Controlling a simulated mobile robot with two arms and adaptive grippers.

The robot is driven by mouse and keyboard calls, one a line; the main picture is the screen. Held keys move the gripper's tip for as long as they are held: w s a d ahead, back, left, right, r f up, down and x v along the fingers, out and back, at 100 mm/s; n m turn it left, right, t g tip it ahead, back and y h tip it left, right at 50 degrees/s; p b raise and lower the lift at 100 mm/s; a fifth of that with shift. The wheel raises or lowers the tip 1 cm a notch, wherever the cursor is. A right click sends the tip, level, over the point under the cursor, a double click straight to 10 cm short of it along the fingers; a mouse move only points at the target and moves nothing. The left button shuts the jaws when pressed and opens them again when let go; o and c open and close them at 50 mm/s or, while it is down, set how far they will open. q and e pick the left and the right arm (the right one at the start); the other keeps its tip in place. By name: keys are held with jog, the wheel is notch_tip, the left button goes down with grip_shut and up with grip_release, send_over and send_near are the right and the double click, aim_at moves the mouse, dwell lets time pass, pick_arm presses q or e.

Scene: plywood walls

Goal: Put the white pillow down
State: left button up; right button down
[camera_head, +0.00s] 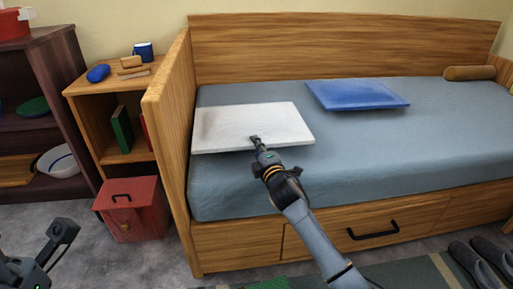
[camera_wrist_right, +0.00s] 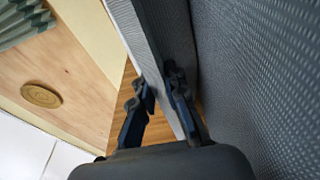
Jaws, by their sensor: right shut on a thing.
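The white pillow (camera_head: 255,122) is a flat rectangle at the left end of the bed (camera_head: 350,165). My right gripper (camera_head: 255,141) is shut on its near edge. In the right wrist view the pillow (camera_wrist_right: 150,50) runs up between the two fingers (camera_wrist_right: 163,95), with the grey-blue mattress (camera_wrist_right: 265,70) close beside it. I cannot tell whether the pillow touches the mattress all along. My left gripper (camera_head: 65,233) is at the lower left, away from the bed, and its fingers are not clear.
A blue pillow (camera_head: 357,95) lies to the right on the bed, and a brown bolster (camera_head: 469,73) at the far right. A wooden headboard panel (camera_head: 167,110) stands left of the white pillow. Drawers (camera_head: 372,230) front the bed; shoes (camera_head: 480,262) stand on the floor.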

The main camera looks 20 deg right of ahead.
jog(key=c, duration=1.4)
grip_release()
jog(key=shift+f, duration=0.1)
